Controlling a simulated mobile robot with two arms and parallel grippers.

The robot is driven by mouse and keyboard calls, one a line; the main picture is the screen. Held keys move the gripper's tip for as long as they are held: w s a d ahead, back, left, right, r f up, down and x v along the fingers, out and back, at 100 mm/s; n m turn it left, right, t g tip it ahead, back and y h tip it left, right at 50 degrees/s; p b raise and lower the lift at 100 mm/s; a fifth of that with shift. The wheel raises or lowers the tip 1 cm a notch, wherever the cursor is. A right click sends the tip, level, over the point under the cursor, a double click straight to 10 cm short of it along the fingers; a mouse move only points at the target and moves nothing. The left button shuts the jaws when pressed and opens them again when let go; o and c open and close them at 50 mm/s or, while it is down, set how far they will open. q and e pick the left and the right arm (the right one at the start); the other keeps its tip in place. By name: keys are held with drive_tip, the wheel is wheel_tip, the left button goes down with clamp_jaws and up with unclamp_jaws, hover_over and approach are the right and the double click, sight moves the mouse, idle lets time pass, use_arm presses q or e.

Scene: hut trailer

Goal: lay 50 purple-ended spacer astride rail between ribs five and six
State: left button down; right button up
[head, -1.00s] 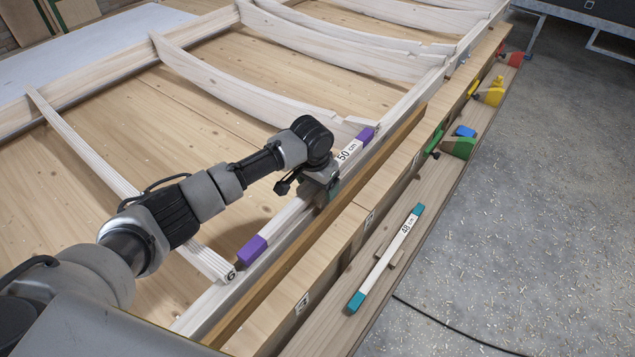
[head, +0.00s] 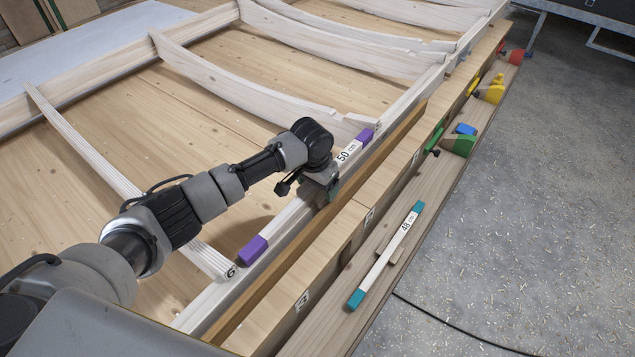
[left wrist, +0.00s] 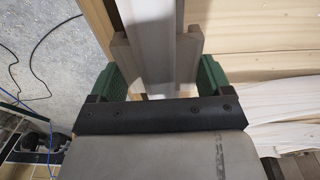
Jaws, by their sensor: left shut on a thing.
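The spacer (head: 295,209) is a pale bar with purple ends and a "50 cm" label. It lies lengthwise along the pale rail (head: 205,306), between rib six (head: 205,255) and the curved rib five (head: 240,90). Its near purple end is close to rib six's end marked 6, its far one close to rib five's end. My left gripper (head: 322,188) is shut on the middle of the spacer from above. In the left wrist view the green fingers (left wrist: 157,82) flank two wooden cheeks beside a pale strip. Whether the spacer rests fully on the rail is hidden. My right gripper is not in view.
A teal-ended 48 cm spacer (head: 385,256) lies on the lower side ledge (head: 425,225). Green (head: 460,145), yellow (head: 492,90) and red (head: 514,56) clamp-like tools sit farther along it. The concrete floor at right is open, with a black cable.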

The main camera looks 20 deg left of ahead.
use_arm(q)
unclamp_jaws()
drive_tip(key=shift+f, duration=0.1)
drive_tip(key=r, duration=0.3)
drive_tip(key=s+r, duration=0.1)
drive_tip(key=r, duration=0.6)
drive_tip(key=shift+s+a+r+b, duration=0.2)
drive_tip(key=shift+a+r+b, duration=0.05)
drive_tip(key=shift+r+b, duration=0.15)
drive_tip(key=shift+f, duration=0.1)
